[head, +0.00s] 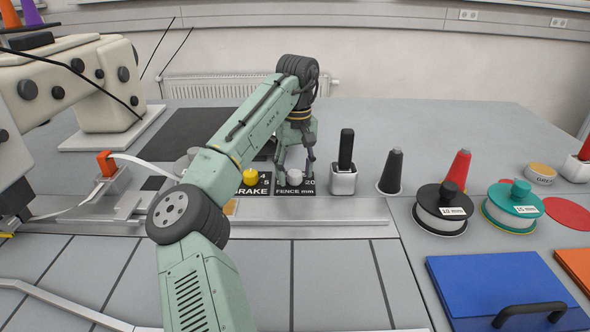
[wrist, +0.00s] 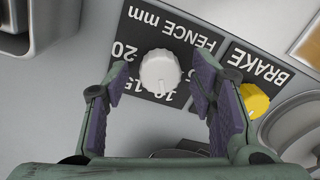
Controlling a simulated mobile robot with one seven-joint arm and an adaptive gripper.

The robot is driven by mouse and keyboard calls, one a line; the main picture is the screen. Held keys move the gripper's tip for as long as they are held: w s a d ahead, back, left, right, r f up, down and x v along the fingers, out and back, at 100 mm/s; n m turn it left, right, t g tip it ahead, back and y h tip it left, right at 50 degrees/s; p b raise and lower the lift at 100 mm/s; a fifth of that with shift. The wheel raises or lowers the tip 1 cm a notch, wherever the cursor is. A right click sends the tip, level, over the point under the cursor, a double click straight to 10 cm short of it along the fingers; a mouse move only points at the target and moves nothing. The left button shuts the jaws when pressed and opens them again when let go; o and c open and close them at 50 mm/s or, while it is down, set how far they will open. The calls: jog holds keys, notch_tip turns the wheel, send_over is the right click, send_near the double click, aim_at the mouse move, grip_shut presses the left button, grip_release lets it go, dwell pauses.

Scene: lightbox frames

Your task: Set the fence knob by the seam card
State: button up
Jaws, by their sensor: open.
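The white fence knob (head: 295,177) sits on a black plate marked FENCE mm. In the wrist view the ribbed knob (wrist: 160,70) shows upside-down lettering and the numbers 20, 15 and 10 around it; I cannot read its setting. My gripper (head: 295,160) points down over this knob. In the wrist view my gripper (wrist: 163,88) is open, with one purple-padded finger on each side of the knob's near edge and gaps between; no contact shows. I cannot make out a seam card in either view.
The yellow brake knob (head: 250,177) is close beside the right finger in the wrist view. A metal block with a black handle (head: 346,150) stands right of the fence plate. Cones (head: 392,171), tape reels (head: 443,209) and a blue lidded panel (head: 500,285) lie further right.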

aim_at(296, 172)
notch_tip(296, 172, up, 12)
dwell(0.6)
jog(key=shift+d, duration=0.1)
